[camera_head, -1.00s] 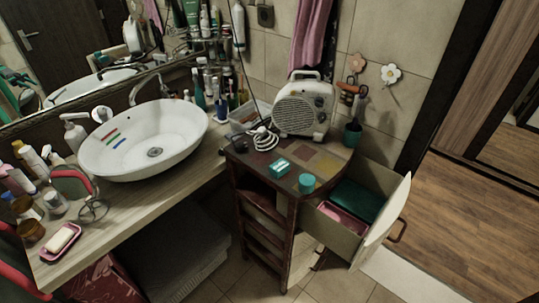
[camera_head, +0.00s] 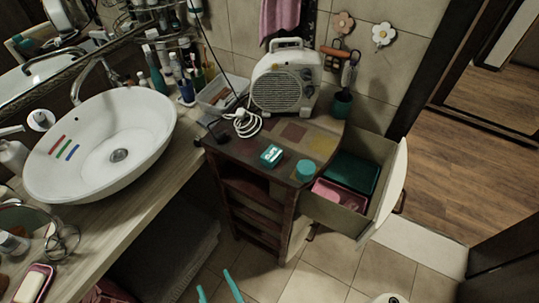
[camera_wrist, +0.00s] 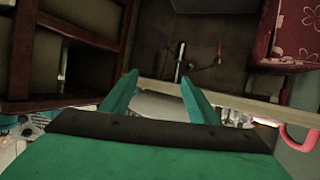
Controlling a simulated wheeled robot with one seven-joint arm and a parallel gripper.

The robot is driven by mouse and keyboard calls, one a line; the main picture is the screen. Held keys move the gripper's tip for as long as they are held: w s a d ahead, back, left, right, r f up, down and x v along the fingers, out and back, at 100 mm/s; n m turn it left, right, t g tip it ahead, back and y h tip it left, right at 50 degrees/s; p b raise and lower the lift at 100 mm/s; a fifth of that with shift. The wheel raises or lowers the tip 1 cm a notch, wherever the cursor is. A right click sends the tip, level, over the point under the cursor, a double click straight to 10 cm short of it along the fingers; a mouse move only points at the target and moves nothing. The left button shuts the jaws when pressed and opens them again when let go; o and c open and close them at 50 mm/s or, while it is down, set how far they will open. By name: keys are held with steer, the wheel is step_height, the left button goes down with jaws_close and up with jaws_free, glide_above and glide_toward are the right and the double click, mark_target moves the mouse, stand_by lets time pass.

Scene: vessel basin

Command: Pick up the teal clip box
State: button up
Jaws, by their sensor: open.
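The teal clip box (camera_head: 271,155) is a small teal block with a pale marking on top. It lies on the patterned top of the dark wooden cabinet (camera_head: 240,150), near its front edge. My gripper (camera_head: 216,283) shows as two teal fingers at the bottom of the head view, well below and in front of the cabinet top. The fingers are apart with nothing between them. In the wrist view, the open gripper (camera_wrist: 158,80) points towards the space under the counter, and the clip box is not seen there.
A teal round container (camera_head: 306,171) stands right of the box. A white cable (camera_head: 245,123) and a heater (camera_head: 286,82) are behind it. An open drawer (camera_head: 336,215) holding pink and green boxes juts out right. The basin (camera_head: 105,150) is left. Floor in front is clear.

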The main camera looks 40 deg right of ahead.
steer(key=w+d+r+m+g+h, duration=0.1)
steer(key=w+d+m+g+h, duration=0.15)
steer(key=w+d, duration=0.55)
steer(key=m+g+h, duration=0.7)
steer(key=m+h, duration=0.2)
steer(key=m, duration=0.3)
glide_toward(271, 154)
steer(key=shift+n, duration=0.25)
steer(key=x, duration=1)
steer(key=shift+d+f, duration=0.1)
steer(key=shift+d, duration=0.1)
steer(key=shift+c, duration=0.6)
steer(key=c, duration=1)
